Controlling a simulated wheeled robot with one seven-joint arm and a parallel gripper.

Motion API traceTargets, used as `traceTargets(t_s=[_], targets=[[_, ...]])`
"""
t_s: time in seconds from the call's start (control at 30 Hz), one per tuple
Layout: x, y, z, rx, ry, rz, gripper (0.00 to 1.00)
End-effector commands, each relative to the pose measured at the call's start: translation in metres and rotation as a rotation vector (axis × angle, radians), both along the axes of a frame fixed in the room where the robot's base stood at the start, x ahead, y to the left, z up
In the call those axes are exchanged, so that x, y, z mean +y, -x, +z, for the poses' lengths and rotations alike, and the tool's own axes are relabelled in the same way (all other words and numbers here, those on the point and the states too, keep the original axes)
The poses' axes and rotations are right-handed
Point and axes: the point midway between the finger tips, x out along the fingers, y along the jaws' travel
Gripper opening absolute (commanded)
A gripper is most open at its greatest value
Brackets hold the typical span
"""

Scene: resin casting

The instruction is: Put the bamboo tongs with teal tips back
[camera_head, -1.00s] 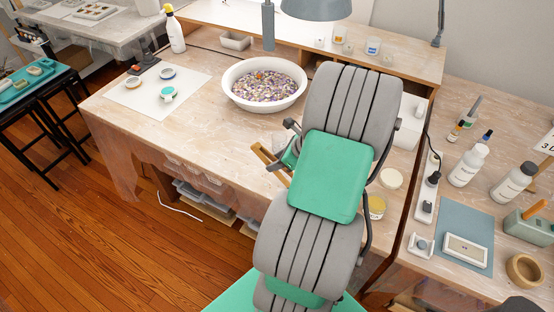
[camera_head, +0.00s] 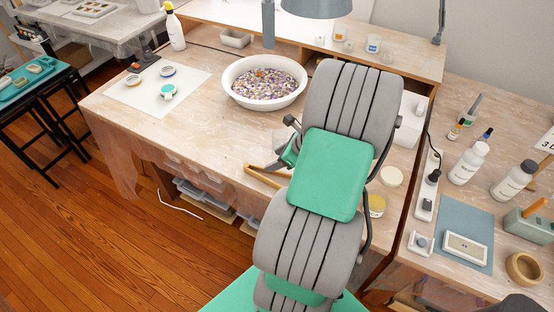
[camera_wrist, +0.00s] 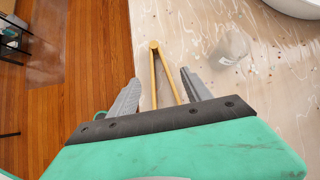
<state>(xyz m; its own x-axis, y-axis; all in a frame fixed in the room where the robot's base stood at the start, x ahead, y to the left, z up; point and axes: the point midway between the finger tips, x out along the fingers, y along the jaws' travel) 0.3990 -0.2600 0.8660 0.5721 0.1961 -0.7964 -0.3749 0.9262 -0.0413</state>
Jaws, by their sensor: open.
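The bamboo tongs (camera_head: 262,178) lie at the front edge of the worktable, partly hidden behind my arm in the head view. In the wrist view the tongs (camera_wrist: 154,70) show their joined end away from me and two pale wooden legs spreading towards my palm. Their teal tips are hidden behind my gripper's body. My gripper (camera_wrist: 159,75) is open, its two grey fingers standing apart on either side of the tongs. I see a gap between each finger and the legs. Whether the tongs rest fully on the tabletop is hard to tell.
A clear cup (camera_wrist: 232,45) stands right of the tongs in the wrist view. A white bowl of chips (camera_head: 264,83) is farther back. A yellow jar (camera_head: 376,205) and a pale round disc (camera_head: 390,176) are right of my arm.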

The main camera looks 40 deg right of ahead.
Motion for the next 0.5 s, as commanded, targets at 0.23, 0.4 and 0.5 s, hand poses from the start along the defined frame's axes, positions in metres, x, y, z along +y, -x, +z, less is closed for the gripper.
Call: traceTargets(t_s=[0.23,0.4,0.5], targets=[[-0.014,0.035,0.051,-0.002,0.005,-0.006,0.57],[-0.021,0.058,0.083,-0.001,0.005,-0.004,0.57],[-0.023,0.066,0.093,0.000,0.001,-0.002,0.57]])
